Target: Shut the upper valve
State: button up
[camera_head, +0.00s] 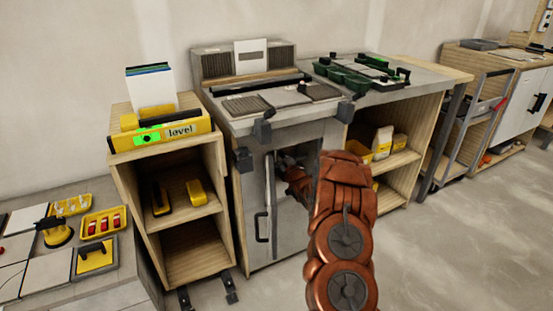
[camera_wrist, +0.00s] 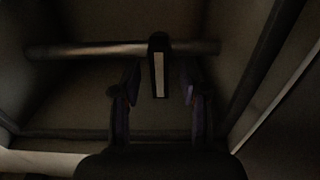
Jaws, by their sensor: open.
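In the wrist view a horizontal pipe (camera_wrist: 80,50) crosses the dark inside of a cabinet. A dark valve lever (camera_wrist: 158,72) with a pale strip sits on the pipe and points toward the camera and downward. My gripper (camera_wrist: 159,88) is open, with one finger on each side of the lever. Gaps show between the fingers and the lever, and I cannot see contact. Only one valve shows clearly. In the head view my copper-coloured arm reaches into the grey cabinet (camera_head: 257,198) under the worktop, and the valve is hidden there.
The cabinet's side walls and front edge close in around my gripper. A wooden shelf unit (camera_head: 188,227) with a yellow level (camera_head: 162,136) stands to the left. The worktop (camera_head: 290,114) above holds tools. Open shelves (camera_head: 397,168) lie to the right. The floor (camera_head: 440,260) at right is clear.

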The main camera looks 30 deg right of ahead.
jog(key=shift+s, duration=0.1)
jog(key=shift+s, duration=0.6)
jog(key=s+a, duration=0.1)
jog(key=s, duration=0.9)
jog(key=shift+s, duration=0.3)
